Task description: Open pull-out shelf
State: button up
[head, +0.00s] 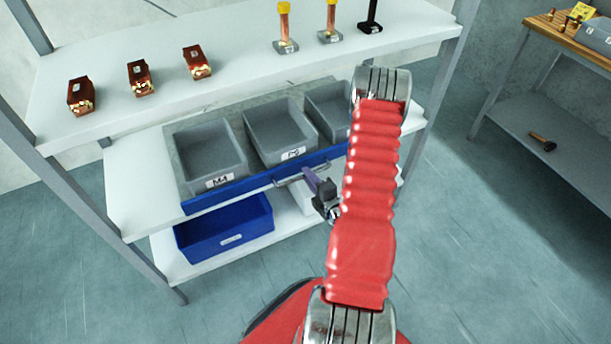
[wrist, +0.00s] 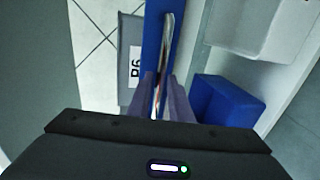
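The pull-out shelf has a blue front (head: 236,189) and sits at the middle level of a white rack, its front roughly in line with the rack's edge. It carries grey bins. A silver bar handle (head: 284,181) runs along the front, and the handle (wrist: 164,60) also shows in the wrist view. My gripper (head: 316,182) is at the handle's right part in the head view. In the wrist view the two grey-purple fingers of my gripper (wrist: 161,88) lie close on either side of the bar. Whether they press on it cannot be told.
A blue bin (head: 225,228) stands on the bottom level, below the pull-out shelf. The top level (head: 235,80) carries several small copper-coloured parts and upright posts. A workbench (head: 570,35) stands at the far right. The floor (head: 480,240) right of my arm is clear.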

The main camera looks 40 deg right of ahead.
jog(key=shift+x, duration=0.9)
grip_shut()
jog(key=shift+a, duration=0.2)
jog(key=shift+f, duration=0.1)
